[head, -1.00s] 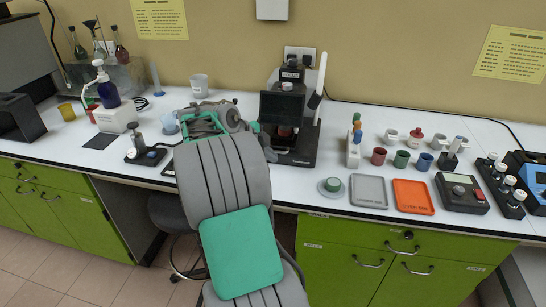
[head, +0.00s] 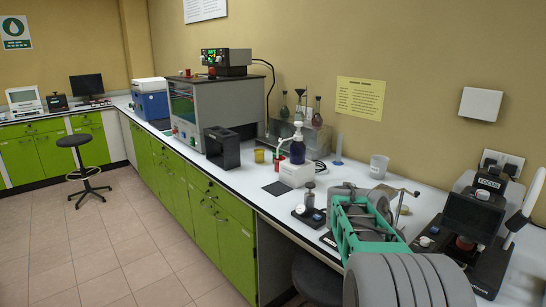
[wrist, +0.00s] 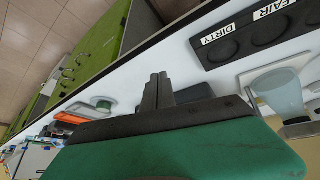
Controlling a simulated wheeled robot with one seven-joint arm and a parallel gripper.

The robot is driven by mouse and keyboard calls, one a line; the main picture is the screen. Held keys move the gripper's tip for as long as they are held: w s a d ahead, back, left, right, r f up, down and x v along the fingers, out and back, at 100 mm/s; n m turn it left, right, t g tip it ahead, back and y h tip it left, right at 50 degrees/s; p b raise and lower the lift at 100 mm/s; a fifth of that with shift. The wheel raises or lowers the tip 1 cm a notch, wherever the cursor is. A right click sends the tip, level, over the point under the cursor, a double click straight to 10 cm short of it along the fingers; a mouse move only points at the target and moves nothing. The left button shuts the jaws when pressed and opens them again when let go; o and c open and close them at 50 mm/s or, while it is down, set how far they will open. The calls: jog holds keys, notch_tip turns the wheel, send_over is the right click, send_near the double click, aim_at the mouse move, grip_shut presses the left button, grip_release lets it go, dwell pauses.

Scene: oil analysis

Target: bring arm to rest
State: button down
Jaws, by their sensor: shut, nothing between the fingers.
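My gripper (wrist: 158,92) shows in the wrist view as two dark fingers pressed together, empty, above the white bench top. My grey and green arm (head: 375,230) is bent over the bench at the lower right of the head view, and I cannot make out the fingertips there. A black instrument (head: 470,225) with a dark screen stands just to the right of the arm. A small dark device (head: 310,208) stands to its left. No held object shows in either view.
A dark rack (wrist: 255,35) marked DIRTY and FAIR and a clear cup (wrist: 280,95) are near the gripper. A pump bottle (head: 297,150), a white beaker (head: 379,166) and a grey cabinet (head: 215,100) stand along the bench. A stool (head: 82,160) stands on open floor at left.

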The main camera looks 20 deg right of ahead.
jog(key=s+a+f+n+y+p, duration=0.1)
jog(key=s+a+f+n+y, duration=0.15)
jog(key=a+n, duration=0.35)
jog(key=s+a+f+n+t+y, duration=0.1)
jog(key=a+f+n, duration=0.2)
jog(key=a, duration=0.6)
jog(key=s+a+f+n+y+p, duration=0.1)
jog(key=s+a+f+n+y, duration=0.1)
jog(key=a+n, duration=0.4)
jog(key=a+r+n+t+p, duration=0.1)
jog(key=a+r, duration=0.3)
jog(key=a, duration=0.2)
jog(key=s+a+r+n+t+p, duration=0.1)
jog(key=a+r+n+t, duration=0.1)
jog(key=a+r, duration=0.2)
jog(key=a, duration=0.3)
jog(key=shift+a+r+p, duration=0.2)
jog(key=shift+a+p, duration=0.1)
jog(key=shift+p, duration=0.1)
jog(key=shift+y, duration=0.25)
